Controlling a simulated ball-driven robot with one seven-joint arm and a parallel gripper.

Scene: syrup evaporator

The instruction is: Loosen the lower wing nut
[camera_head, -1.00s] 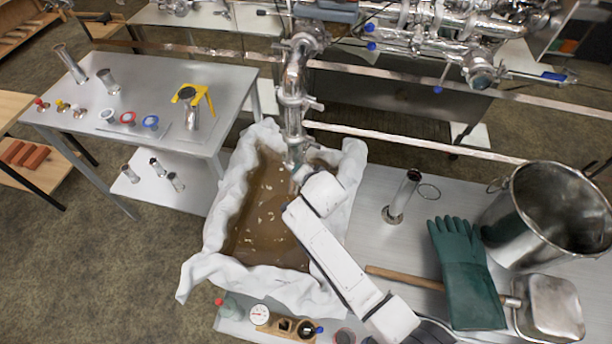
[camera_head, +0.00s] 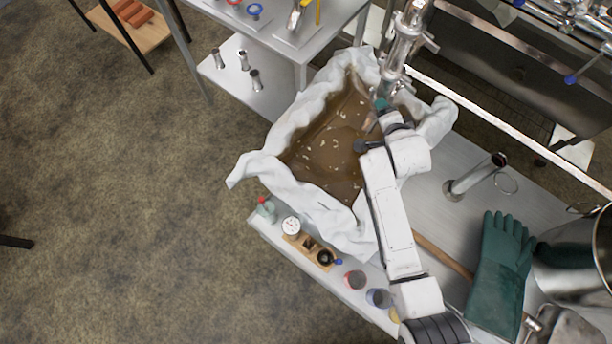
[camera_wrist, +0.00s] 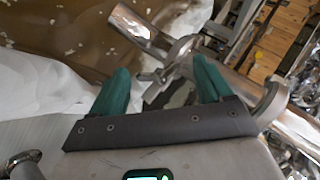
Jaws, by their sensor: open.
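A shiny steel pipe (camera_head: 405,40) hangs down over the cloth-lined pan, with clamps along it. One clamp's wing nut (camera_head: 430,43) sticks out to the right. My gripper (camera_head: 381,104) is at the pipe's lower end, mostly hidden by my wrist. In the wrist view my gripper (camera_wrist: 162,76) shows two green fingers, apart. A clamp (camera_wrist: 182,50) around the pipe and a metal wing-like piece (camera_wrist: 153,82) appear between the fingers. I cannot tell whether they touch the fingers, or whether this piece is the lower wing nut.
The pan of brown syrup (camera_head: 330,140) with its white cloth (camera_head: 270,180) lies left of my arm. A green glove (camera_head: 502,265), a steel pot (camera_head: 590,260) and an upright metal tube (camera_head: 470,180) stand to the right. Small gauges and jars line the front edge. Open floor lies left.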

